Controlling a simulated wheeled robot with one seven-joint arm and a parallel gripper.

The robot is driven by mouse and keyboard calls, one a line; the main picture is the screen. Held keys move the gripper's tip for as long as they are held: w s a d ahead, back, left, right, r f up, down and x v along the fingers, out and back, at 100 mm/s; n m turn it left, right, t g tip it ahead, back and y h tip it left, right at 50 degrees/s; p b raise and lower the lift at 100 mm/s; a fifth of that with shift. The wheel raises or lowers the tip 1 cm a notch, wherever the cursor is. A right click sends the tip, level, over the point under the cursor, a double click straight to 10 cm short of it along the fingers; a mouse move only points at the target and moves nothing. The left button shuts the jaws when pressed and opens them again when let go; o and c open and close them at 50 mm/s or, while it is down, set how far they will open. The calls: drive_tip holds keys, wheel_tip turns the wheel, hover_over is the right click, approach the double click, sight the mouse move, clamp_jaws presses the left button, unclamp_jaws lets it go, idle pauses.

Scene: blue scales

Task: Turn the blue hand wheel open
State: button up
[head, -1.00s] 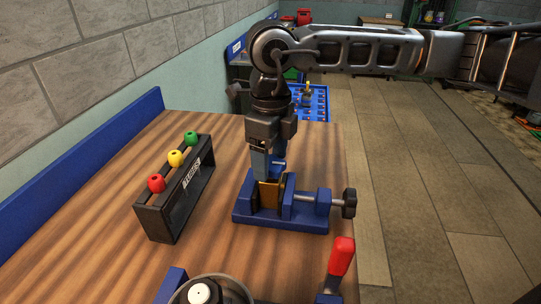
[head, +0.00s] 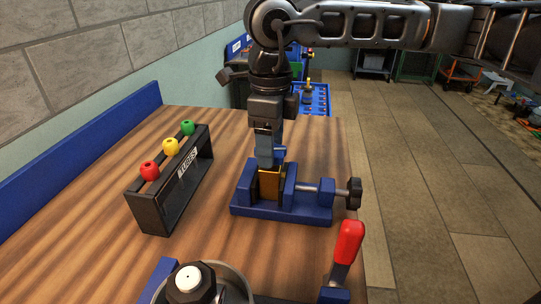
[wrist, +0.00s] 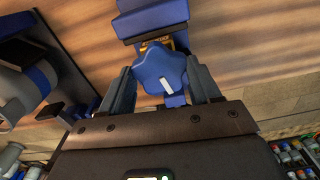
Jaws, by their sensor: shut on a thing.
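The blue hand wheel (wrist: 160,72) is lobed and has a white mark near its lower edge in the wrist view. My gripper (wrist: 163,85) is shut on it, with one dark finger on each side. Behind it shows part of a brass-coloured body (wrist: 155,45). In the head view, my gripper (head: 268,160) points straight down over a brass block (head: 270,184) held between the jaws of a blue vise (head: 300,212). There my fingers hide most of the wheel.
A black rack (head: 170,190) marked "TUBES", with red, yellow and green tops, stands left of the vise. The vise's black knob (head: 354,194) sticks out right. A red-handled lever (head: 348,242) and a round metal part (head: 235,285) stand in front.

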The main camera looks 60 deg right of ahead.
drive_tip(key=n+b, duration=0.1)
drive_tip(key=b, duration=0.1)
drive_tip(key=n+b, duration=0.2)
drive_tip(key=b, duration=0.1)
drive_tip(key=shift+f+n, duration=0.3)
drive_tip(key=shift+f, duration=0.1)
drive_tip(key=n+b, duration=0.4)
drive_tip(key=b, duration=0.1)
drive_tip(key=shift+r+n, duration=0.1)
drive_tip(key=shift+n, duration=0.2)
drive_tip(key=n+b, duration=0.3)
drive_tip(key=shift+r+n, duration=0.1)
drive_tip(key=shift+n, duration=0.2)
drive_tip(key=n+b, duration=0.2)
drive_tip(key=n, duration=0.2)
drive_tip(key=shift+n, duration=0.3)
drive_tip(key=n+b, duration=0.2)
drive_tip(key=n, duration=0.2)
drive_tip(key=n+b, duration=0.2)
drive_tip(key=n, duration=0.3)
drive_tip(key=n+b, duration=0.2)
drive_tip(key=n, duration=0.2)
drive_tip(key=shift+r, duration=0.1)
drive_tip(key=shift+n, duration=1.9)
drive_tip(key=shift+r, duration=0.1)
